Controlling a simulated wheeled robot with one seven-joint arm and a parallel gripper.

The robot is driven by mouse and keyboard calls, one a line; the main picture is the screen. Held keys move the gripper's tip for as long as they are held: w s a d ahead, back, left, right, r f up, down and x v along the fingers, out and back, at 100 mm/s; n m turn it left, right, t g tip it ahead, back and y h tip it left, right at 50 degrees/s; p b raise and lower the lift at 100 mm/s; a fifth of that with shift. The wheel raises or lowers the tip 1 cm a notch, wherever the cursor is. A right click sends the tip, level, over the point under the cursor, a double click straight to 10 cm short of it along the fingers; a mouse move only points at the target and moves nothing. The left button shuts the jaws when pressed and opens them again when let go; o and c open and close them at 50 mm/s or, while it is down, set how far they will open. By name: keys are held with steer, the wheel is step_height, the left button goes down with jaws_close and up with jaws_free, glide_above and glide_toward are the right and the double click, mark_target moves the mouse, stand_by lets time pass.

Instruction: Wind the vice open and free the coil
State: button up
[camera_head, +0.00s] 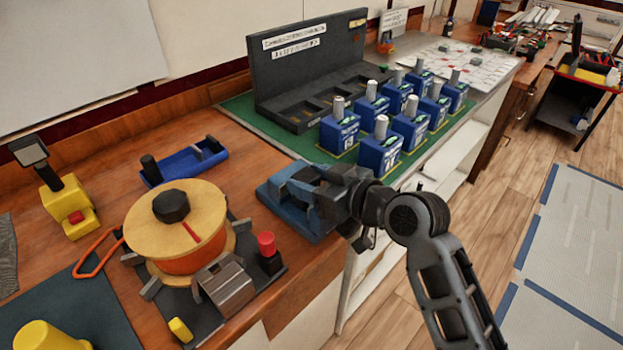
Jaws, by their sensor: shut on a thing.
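The blue vice (283,192) sits at the front edge of the wooden bench, in the middle of the view. My gripper (332,200) is at the vice's right, front end, shut on what appears to be its handle. The gripper covers the handle, so its angle cannot be told. Grey jaw parts show on top of the vice; I cannot make out a coil between them or how wide the jaws stand. A large yellow-flanged spool with orange winding (182,228) stands on a dark base to the left, apart from my gripper.
A red-knobbed post (267,247) and a grey block (225,286) stand by the spool. A blue tray (185,163) lies behind. Several blue breakers (379,150) stand on the green mat right of the vice. A yellow lamp-like device (67,197) is at far left.

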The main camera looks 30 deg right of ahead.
steer(key=shift+c, duration=0.8)
steer(key=shift+s+d, duration=0.15)
steer(key=shift+s, duration=0.4)
stand_by(0.4)
steer(key=o, duration=1.3)
